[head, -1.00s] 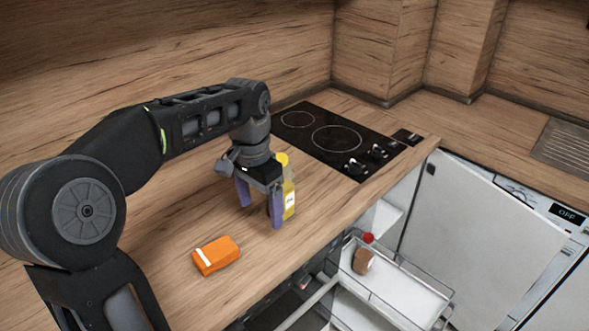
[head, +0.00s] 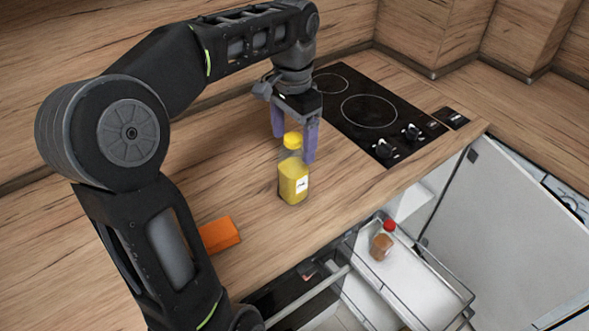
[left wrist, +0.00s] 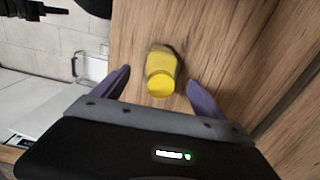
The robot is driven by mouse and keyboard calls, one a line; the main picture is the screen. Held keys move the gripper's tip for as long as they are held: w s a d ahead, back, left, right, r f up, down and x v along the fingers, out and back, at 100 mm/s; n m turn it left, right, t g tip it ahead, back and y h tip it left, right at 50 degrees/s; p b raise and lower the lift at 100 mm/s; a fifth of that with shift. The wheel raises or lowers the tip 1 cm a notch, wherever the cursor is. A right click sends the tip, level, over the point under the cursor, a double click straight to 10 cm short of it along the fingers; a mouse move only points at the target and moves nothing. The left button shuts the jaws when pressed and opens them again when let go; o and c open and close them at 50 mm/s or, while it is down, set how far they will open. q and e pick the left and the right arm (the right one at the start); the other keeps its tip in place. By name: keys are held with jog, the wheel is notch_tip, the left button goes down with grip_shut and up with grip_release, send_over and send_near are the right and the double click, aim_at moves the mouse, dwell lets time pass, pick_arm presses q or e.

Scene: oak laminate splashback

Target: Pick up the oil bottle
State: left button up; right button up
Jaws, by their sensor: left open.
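The oil bottle (head: 294,184) is yellow with a yellow cap and a white label. It stands upright on the wooden counter. My left gripper (head: 294,148) is open, with its purple fingers pointing down beside and behind the bottle's cap in the head view. In the left wrist view, the bottle (left wrist: 161,74) is seen from its cap end, between the two spread fingers (left wrist: 160,79), with a gap on each side. The gripper holds nothing. My right gripper is not in view.
An orange packet (head: 220,235) lies on the counter, partly hidden by my left arm. A black hob (head: 375,112) lies behind and right. Below the counter edge, an open pull-out rack (head: 408,285) holds a red-capped bottle (head: 382,243). An open white door (head: 500,230) stands at right.

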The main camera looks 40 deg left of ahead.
aim_at(293, 162)
pick_arm(q)
jog(key=shift+f, duration=1.15)
jog(key=shift+f+p, duration=0.65)
jog(key=shift+f, duration=2)
grip_shut()
jog(key=shift+w+r, duration=0.1)
